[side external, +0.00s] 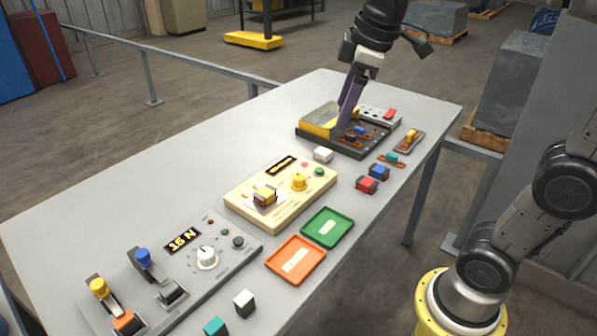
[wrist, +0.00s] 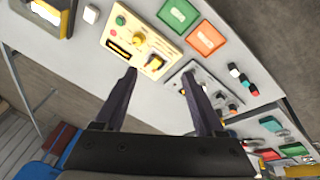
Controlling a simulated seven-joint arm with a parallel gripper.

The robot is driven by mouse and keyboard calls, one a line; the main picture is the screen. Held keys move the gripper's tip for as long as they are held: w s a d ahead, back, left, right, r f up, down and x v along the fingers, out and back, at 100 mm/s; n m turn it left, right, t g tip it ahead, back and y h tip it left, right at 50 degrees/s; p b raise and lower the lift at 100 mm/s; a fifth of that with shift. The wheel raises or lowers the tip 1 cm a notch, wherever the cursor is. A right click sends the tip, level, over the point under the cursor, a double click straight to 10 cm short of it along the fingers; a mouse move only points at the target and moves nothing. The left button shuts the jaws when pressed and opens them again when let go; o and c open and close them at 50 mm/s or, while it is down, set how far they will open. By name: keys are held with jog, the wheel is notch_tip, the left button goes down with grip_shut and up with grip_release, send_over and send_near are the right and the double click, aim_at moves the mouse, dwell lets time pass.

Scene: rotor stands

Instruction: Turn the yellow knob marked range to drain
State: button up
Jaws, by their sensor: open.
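A round yellow knob (side external: 299,181) stands on a cream panel (side external: 240,212), near a dark display with unreadable yellow text. I cannot read the knob's markings or setting. In the wrist view the yellow knob (wrist: 139,38) and the cream panel (wrist: 170,45) lie beyond the fingertips. My gripper (side external: 342,125) is open and empty, pointing down over the dark unit at the table's far end, away from the knob.
A dark unit (side external: 345,150) with a yellow block stands under my gripper. A white block (side external: 323,154) lies between it and the cream panel. Green (side external: 345,218) and orange (side external: 278,267) trays lie in front. A grey panel (side external: 225,268) has a white knob and levers.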

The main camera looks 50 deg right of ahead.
jog(key=w+d+f+g, duration=0.1)
jog(key=w+d+f, duration=0.1)
jog(key=w, duration=0.4)
jog(key=w+d+f+g, duration=0.1)
jog(key=w+d+f, duration=0.15)
jog(key=w, duration=0.35)
jog(key=g, duration=0.2)
send_near(298, 176)
jog(key=f, duration=0.8)
jog(key=shift+s+d+f, duration=0.1)
jog(key=shift+s+f, duration=0.1)
jog(key=shift+f, duration=0.1)
grip_shut()
